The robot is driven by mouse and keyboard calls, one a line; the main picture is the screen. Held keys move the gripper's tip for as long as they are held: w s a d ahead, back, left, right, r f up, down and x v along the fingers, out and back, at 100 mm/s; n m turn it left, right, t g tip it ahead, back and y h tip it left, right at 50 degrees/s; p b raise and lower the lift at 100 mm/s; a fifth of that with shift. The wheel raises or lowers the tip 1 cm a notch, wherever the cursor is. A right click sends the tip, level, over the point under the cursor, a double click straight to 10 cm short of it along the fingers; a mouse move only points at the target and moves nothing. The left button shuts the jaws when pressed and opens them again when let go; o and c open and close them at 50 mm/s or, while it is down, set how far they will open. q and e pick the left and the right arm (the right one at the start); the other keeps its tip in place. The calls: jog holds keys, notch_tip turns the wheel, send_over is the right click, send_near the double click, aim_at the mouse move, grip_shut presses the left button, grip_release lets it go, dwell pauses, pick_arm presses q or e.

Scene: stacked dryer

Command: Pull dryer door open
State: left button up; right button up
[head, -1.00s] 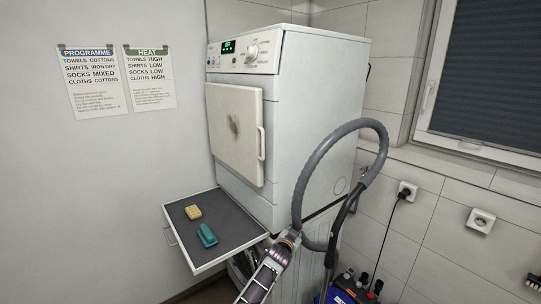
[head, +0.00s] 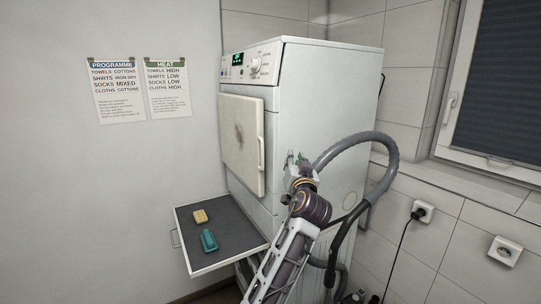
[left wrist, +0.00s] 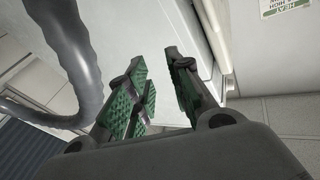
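The white dryer (head: 325,120) stands on a lower machine, with its control panel at the top front. Its square door (head: 238,145) looks shut and has a vertical handle (head: 261,153) on its right edge. My left gripper (head: 296,160) is raised to the right of the handle and a little below its middle, apart from it in the head view. In the left wrist view the green-padded fingers (left wrist: 165,92) are spread with nothing between them, and a white dryer surface lies beyond. My right gripper is in no view.
A grey shelf (head: 222,230) is pulled out below the door, holding a yellow sponge (head: 200,216) and a teal object (head: 208,241). A grey hose (head: 375,143) loops beside my left arm. Two notices (head: 118,90) hang on the left wall.

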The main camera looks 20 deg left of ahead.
pick_arm(q)
jog(key=s+a+f+n+g+y, duration=0.1)
jog(key=s+a+n+g+y, duration=0.2)
jog(key=s+a+n+g, duration=0.1)
jog(key=shift+a+f+n+y, duration=0.25)
jog(key=shift+a+n+y, duration=0.25)
jog(key=shift+n, duration=0.7)
jog(key=shift+a, duration=0.1)
jog(key=shift+w, duration=0.1)
jog(key=shift+w, duration=0.1)
